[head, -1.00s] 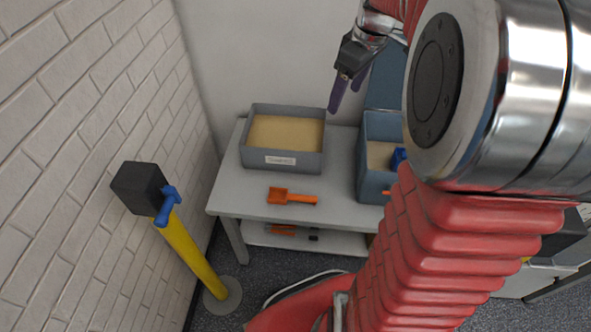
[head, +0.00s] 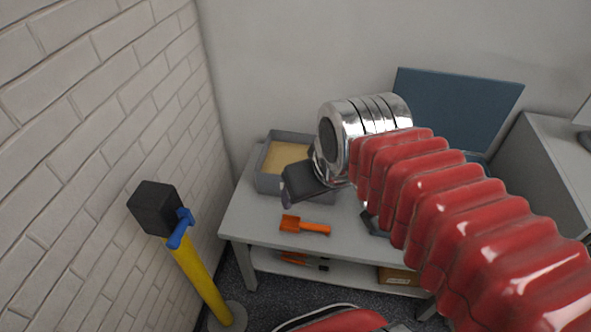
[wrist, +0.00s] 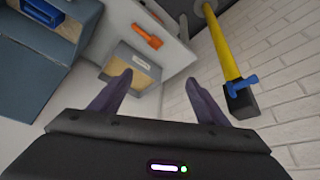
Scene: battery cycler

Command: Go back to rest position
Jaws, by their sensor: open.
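My gripper shows in the wrist view (wrist: 157,98) with its two dark purple fingers apart and nothing between them. In the head view its dark body (head: 303,187) hangs below the silver wrist, in front of the grey tray (head: 266,184). The fingers are mostly hidden there. My red arm reaches in from the lower right and covers much of the table's right side.
The grey table (head: 250,212) holds the sand-filled tray and an orange scoop (head: 305,226). A blue lid (head: 455,110) stands behind my arm. The blue box (wrist: 30,60) shows in the wrist view. A yellow post (head: 200,280) with a black head stands left, beside the brick wall.

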